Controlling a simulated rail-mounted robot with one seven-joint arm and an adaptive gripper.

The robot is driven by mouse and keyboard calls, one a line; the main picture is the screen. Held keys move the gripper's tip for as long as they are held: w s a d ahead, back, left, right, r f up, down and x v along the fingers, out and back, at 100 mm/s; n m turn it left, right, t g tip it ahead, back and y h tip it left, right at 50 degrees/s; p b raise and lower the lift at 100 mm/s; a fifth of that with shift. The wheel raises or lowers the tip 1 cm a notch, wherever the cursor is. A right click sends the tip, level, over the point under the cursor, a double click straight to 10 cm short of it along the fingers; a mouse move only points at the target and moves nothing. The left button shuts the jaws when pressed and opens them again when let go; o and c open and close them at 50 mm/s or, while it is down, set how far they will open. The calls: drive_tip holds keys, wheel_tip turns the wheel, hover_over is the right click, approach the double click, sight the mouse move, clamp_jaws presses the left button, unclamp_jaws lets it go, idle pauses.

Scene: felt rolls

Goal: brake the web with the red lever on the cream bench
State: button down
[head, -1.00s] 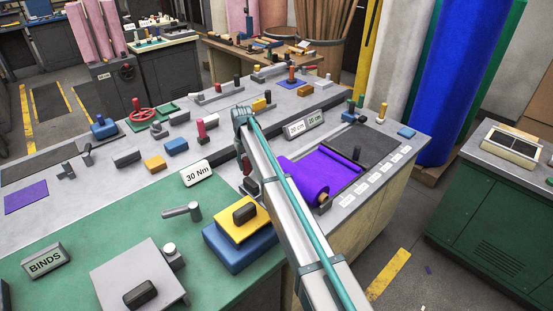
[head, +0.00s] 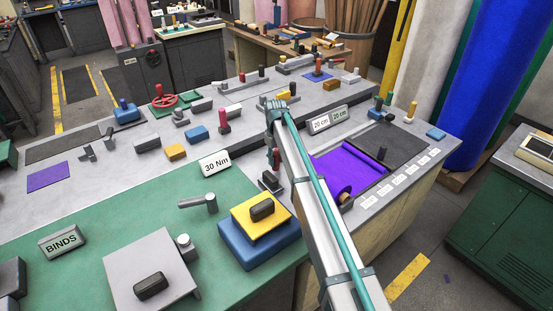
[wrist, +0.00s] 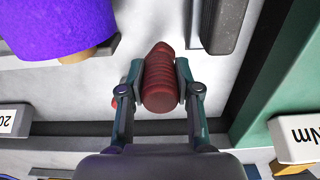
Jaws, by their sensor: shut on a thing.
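The red lever's ribbed dark red grip (wrist: 160,84) is in the middle of the wrist view, between the two fingers of my gripper (wrist: 160,73). The fingers press on it from both sides. In the head view my arm hides most of this spot, and only a little dark red (head: 275,157) shows at its left edge. The lever's base and pivot cannot be made out. The purple felt web (head: 352,168) lies on the cream bench (head: 405,206), right of my arm; its roll (wrist: 62,25) is at the wrist view's upper left.
The "30 Nm" sign (head: 215,164) stands left of my arm, and the "20 cm" signs (head: 327,121) stand beyond it. A yellow-topped blue block (head: 260,240) sits close by in front. A dark bar (wrist: 223,22) lies near the grip in the wrist view.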

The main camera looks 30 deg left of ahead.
drive_tip(key=shift+w+d, duration=0.2)
drive_tip(key=shift+d, duration=0.1)
drive_tip(key=c, duration=0.8)
unclamp_jaws()
drive_tip(key=shift+w+d, duration=0.1)
drive_tip(key=shift+a+r, duration=0.2)
drive_tip(key=shift+r, duration=0.35)
wheel_tip(320, 180, up, 11)
drive_tip(key=shift+f, duration=0.1)
